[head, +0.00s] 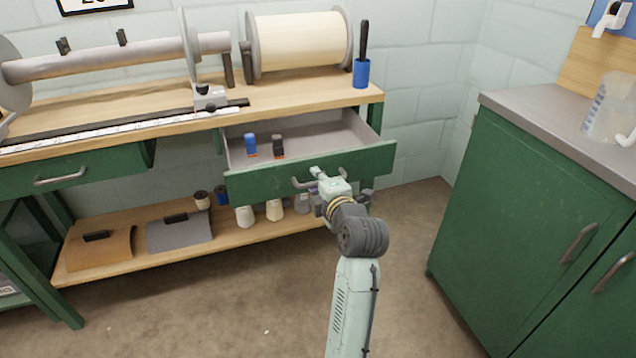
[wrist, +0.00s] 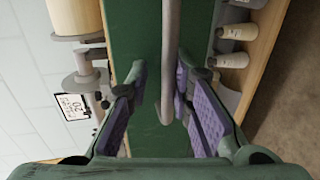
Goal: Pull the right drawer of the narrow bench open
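The right drawer (head: 370,162) of the narrow bench is pulled well out, its grey inside showing. A blue spool (head: 250,146) and a dark spool (head: 278,146) stand in it. Its metal handle (head: 301,184) is partly hidden behind my gripper (head: 320,175). In the wrist view, the handle (wrist: 170,50) runs between the two purple-padded fingers of my gripper (wrist: 161,90). The fingers are apart, with a clear gap on the left of the bar. The bar is close to the right finger; I cannot tell if they touch. The green drawer front (wrist: 137,30) is behind.
The left drawer (head: 90,172) is shut. A green cabinet (head: 530,220) stands at the right, with open floor (head: 410,230) between it and the bench. The lower shelf (head: 130,262) holds several cones and folders. A blue cup (head: 361,73) stands on the bench top.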

